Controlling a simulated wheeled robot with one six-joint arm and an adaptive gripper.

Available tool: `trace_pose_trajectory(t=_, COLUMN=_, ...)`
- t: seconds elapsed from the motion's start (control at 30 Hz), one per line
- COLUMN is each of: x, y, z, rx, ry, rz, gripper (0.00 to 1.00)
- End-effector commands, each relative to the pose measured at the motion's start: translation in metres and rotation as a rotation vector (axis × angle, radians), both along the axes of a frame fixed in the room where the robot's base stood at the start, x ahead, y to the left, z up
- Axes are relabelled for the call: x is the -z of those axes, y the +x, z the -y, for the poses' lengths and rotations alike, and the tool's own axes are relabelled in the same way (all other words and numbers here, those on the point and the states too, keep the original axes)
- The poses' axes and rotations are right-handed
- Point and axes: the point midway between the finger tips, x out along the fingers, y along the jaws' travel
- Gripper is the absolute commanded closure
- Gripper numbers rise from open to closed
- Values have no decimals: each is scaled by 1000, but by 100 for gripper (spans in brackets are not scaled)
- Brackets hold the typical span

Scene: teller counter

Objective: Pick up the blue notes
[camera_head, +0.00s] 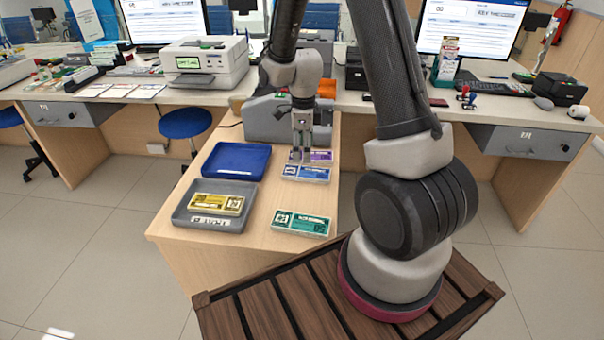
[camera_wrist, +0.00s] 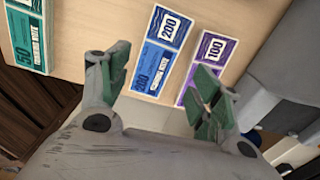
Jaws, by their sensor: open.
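The blue notes (camera_head: 308,174) lie flat as a bundle on the wooden counter, between the purple notes (camera_head: 318,156) behind and the green notes (camera_head: 301,222) in front. In the wrist view the blue notes (camera_wrist: 157,60) show the number 200, and the purple notes (camera_wrist: 207,62) show 100. My gripper (camera_head: 301,152) is above the counter at the blue and purple notes, pointing down. In the wrist view my gripper (camera_wrist: 160,95) has its fingers spread, with the blue notes beyond and between them. Nothing is held. One finger overlaps the purple notes in that view.
A grey tray (camera_head: 180,217) holds yellow notes (camera_head: 217,204), and an empty-looking blue tray (camera_head: 232,160) sits behind it. A grey machine (camera_head: 262,122) stands at the back of the counter. Bare wood lies around the green notes.

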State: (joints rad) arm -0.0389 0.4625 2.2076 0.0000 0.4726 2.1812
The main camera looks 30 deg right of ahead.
Motion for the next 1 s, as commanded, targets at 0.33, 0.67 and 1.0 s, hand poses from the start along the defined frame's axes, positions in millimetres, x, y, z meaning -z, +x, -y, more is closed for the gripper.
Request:
trace_pose_trajectory(t=0.33, x=27, y=-1, z=0, rx=82, ry=0, rz=-1, gripper=36)
trace_pose_trajectory(t=0.67, x=74, y=-5, z=3, rx=80, ry=0, rz=-1, gripper=36)
trace_pose_trajectory(t=1.0, x=78, y=-4, z=2, rx=79, ry=0, rz=1, gripper=45)
